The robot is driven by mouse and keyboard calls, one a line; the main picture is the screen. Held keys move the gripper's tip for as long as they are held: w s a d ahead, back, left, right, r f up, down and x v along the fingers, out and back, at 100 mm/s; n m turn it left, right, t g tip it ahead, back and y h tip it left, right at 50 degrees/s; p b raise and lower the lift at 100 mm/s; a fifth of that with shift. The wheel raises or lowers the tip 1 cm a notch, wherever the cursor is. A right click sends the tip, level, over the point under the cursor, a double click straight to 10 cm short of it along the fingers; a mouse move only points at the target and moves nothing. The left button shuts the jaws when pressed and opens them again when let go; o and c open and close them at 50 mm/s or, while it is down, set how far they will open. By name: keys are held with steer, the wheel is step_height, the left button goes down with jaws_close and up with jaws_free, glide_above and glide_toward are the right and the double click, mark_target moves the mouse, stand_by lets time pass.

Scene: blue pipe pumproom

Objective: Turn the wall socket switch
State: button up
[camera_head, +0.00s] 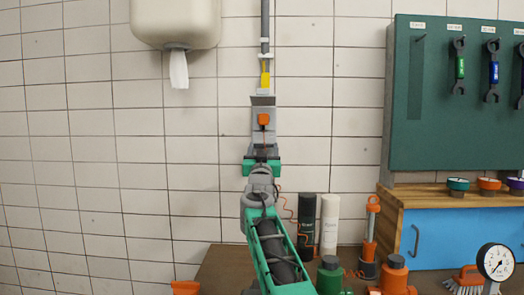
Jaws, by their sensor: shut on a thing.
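The wall socket switch (264,101) is a grey box on the tiled wall, at the lower end of a grey conduit. An orange part (264,119) shows on its front. My gripper (263,141) reaches up to the lower part of the box from below and is shut on the switch. The jaws are small and dark in this view, and the gripper body hides the lower part of the switch. Exactly where the fingertips touch cannot be made out.
A paper towel dispenser (176,20) hangs at upper left. A green tool board (455,125) with wrenches is at right, above a blue cabinet (465,237). Bottles (329,222), a gauge (496,262) and orange items crowd the bench below. The wall left of my arm is clear.

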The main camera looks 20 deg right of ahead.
steer(key=shift+f, duration=0.1)
steer(key=o, duration=1.1)
steer(key=shift+w+a, duration=0.1)
steer(key=shift+o, duration=1.4)
steer(key=b+v, duration=0.2)
steer(key=v, duration=0.6)
steer(key=shift+b, duration=0.3)
